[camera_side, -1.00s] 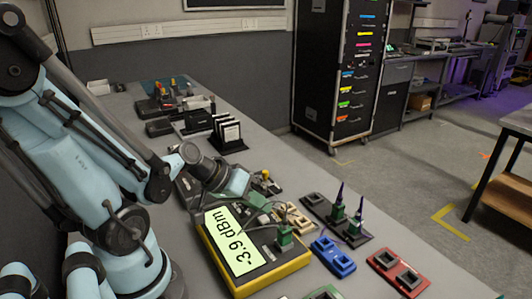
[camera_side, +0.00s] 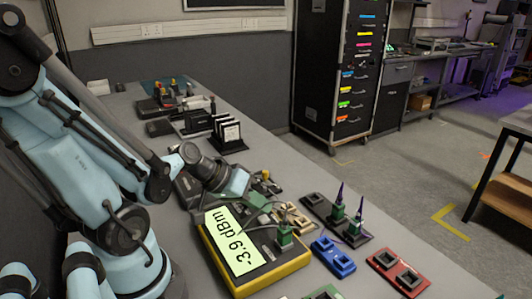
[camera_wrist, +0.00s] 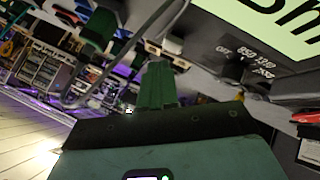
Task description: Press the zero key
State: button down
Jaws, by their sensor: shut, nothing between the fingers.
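The power meter (camera_side: 272,281) has a yellow case and a lit display (camera_side: 232,243) reading "-3.9 dBm". It lies on the bench in front of my arm. My gripper (camera_side: 260,201) is over the far edge of the meter, its green fingers shut and empty. The fingers show closed together in the wrist view (camera_wrist: 158,84). I cannot make out which is the zero key, or whether the fingertips touch the meter.
A green plug (camera_side: 284,237) with a grey cable stands on the meter's right side. Beyond it are a blue holder (camera_side: 333,257), a red holder (camera_side: 399,273), and a dark plate with two green plugs (camera_side: 339,212). A black card rack (camera_side: 228,137) stands farther back.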

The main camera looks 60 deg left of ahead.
aim_at(259, 219)
jog(key=shift+f, duration=0.1)
jog(key=shift+f, duration=0.3)
dwell(0.5)
jog(key=shift+r, duration=0.4)
jog(key=shift+r, duration=2.5)
